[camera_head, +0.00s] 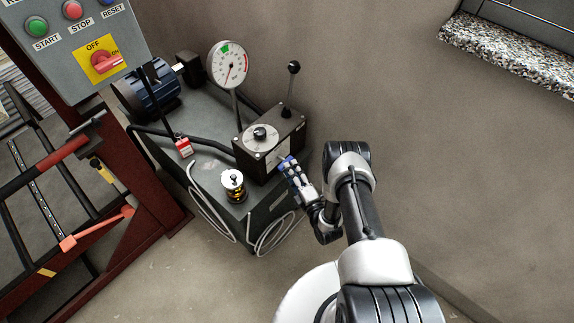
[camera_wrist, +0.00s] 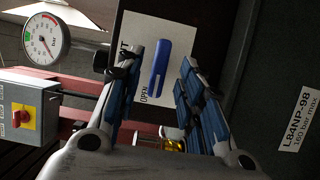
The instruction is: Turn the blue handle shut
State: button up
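The blue handle (camera_wrist: 172,64) sits on a white label plate (camera_wrist: 150,28) on the front of a dark valve box, seen in the wrist view. The word OPEN shows beside the handle's lower end in that picture; another word by the left finger is mostly hidden. My gripper (camera_wrist: 162,62) is open, with its blue-padded fingers on either side of the handle and visible gaps to it. In the head view my gripper (camera_head: 292,168) is at the front of the dark valve box (camera_head: 270,142). The handle is hard to tell from the finger pads there.
A pressure gauge (camera_head: 228,65) and a black-knobbed lever (camera_head: 291,95) rise by the box. A small yellow-black cylinder (camera_head: 234,184) and a red-tagged item (camera_head: 183,147) are to the left. A control panel (camera_head: 75,45) stands at upper left. The floor at right is clear.

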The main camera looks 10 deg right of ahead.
aim_at(282, 160)
jog(key=b+x, duration=0.1)
jog(key=x, duration=0.3)
jog(key=shift+w, duration=0.4)
grip_shut()
